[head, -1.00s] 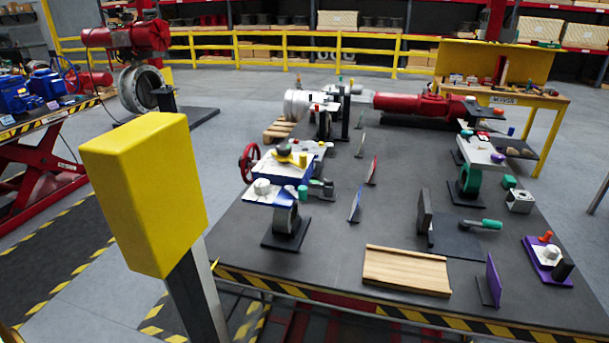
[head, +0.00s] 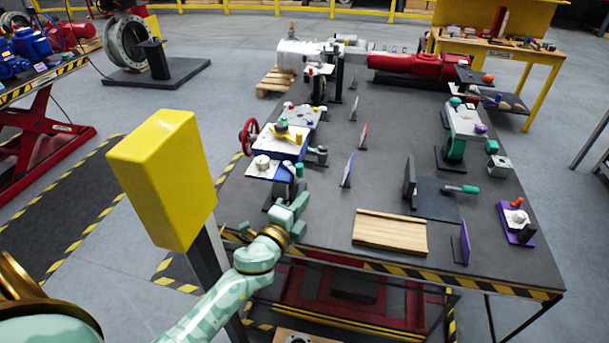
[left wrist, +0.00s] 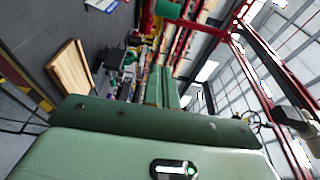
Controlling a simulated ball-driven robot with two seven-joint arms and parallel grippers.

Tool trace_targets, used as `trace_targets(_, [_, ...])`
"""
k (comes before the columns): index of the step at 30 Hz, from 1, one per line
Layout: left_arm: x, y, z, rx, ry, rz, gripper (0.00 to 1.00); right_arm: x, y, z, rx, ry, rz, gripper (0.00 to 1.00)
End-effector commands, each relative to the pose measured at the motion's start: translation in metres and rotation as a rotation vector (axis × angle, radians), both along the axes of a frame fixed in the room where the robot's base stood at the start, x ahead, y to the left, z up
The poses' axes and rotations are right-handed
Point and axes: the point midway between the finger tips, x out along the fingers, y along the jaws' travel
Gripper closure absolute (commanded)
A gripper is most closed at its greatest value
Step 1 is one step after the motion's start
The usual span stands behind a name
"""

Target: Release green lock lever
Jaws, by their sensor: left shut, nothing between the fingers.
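My left gripper (head: 297,204) reaches in from the lower left and is at the near left edge of the table, just in front of the blue and white valve unit (head: 274,160). Its fingers (left wrist: 162,87) are shut with nothing between them in the left wrist view. A small green upright handle (head: 299,170) stands at the right side of the valve unit, just beyond the fingertips and apart from them. A green cylinder also shows in the left wrist view (left wrist: 168,10), ahead of the fingers. Another lever with a green grip (head: 464,189) lies on a dark mat. My right gripper is out of view.
A yellow box on a post (head: 165,175) stands close to my left arm. A wooden tray (head: 390,232) lies right of the gripper. Thin upright panels (head: 347,170) stand mid-table. A red handwheel (head: 249,137) sticks out left of the valve unit.

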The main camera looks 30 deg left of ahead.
Motion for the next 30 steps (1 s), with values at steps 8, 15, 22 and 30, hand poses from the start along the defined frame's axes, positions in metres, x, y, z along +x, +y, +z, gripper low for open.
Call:
trace_targets(8, [0.026,0.0,0.002,-0.001,-0.002,0.001,1.0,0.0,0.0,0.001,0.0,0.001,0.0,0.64])
trace_targets(15, [0.078,0.0,0.0,-0.003,-0.001,0.0,1.0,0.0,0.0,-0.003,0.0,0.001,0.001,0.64])
trace_targets(22, [0.094,0.018,0.0,0.002,0.003,0.002,1.0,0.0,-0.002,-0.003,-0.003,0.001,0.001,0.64])
trace_targets(30, [0.087,0.037,0.0,-0.002,0.001,-0.001,1.0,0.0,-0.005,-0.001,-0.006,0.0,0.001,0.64])
